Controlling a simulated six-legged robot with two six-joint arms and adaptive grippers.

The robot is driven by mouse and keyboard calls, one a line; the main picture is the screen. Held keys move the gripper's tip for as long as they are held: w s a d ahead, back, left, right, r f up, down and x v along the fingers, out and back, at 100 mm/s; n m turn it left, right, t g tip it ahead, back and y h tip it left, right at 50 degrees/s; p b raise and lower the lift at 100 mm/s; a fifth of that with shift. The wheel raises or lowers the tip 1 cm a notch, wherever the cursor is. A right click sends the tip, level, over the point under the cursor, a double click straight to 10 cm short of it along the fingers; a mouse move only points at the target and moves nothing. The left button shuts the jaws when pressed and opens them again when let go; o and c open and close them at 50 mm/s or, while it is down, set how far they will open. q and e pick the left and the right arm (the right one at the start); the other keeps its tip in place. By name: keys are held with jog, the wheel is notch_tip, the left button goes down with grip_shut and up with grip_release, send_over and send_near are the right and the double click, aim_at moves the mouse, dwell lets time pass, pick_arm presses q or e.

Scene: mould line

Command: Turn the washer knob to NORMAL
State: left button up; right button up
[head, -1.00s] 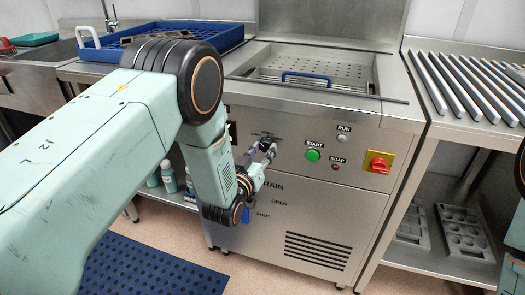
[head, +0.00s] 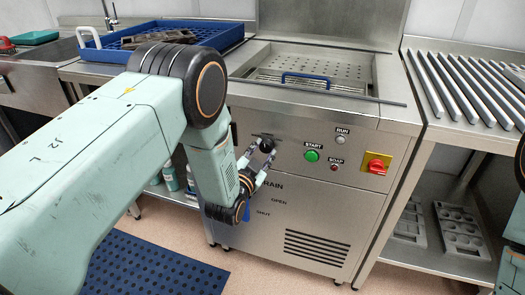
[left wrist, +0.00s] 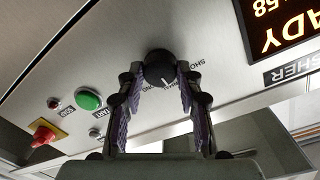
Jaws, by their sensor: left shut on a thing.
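The round black washer knob (head: 267,145) sits on the steel front panel, left of the green START button. In the left wrist view the knob (left wrist: 158,66) lies between the fingertips of my left gripper (left wrist: 159,78). The left gripper, also in the head view (head: 258,156), is shut on it. A white pointer mark on the knob points down and slightly right in the wrist picture. A label reading SHORT is partly visible right of the knob; other lettering around it is covered or too small to read. My right gripper is out of view.
Green START button (head: 312,156), RUN lamp (head: 340,140), SOAP lamp (head: 334,167) and a red switch on yellow (head: 376,164) sit right of the knob. A lit display (left wrist: 272,28) shows in the wrist view. A blue tray (head: 222,38) stands at the back left.

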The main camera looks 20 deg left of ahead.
pick_arm(q)
jog(key=shift+f+m, duration=0.1)
jog(key=shift+m, duration=0.2)
dwell(0.4)
jog(key=o, duration=1.1)
jog(key=shift+o, duration=0.2)
jog(key=shift+s, duration=0.1)
jog(key=s, duration=1.2)
jog(key=shift+a+r, duration=0.3)
jog(key=shift+a, duration=0.1)
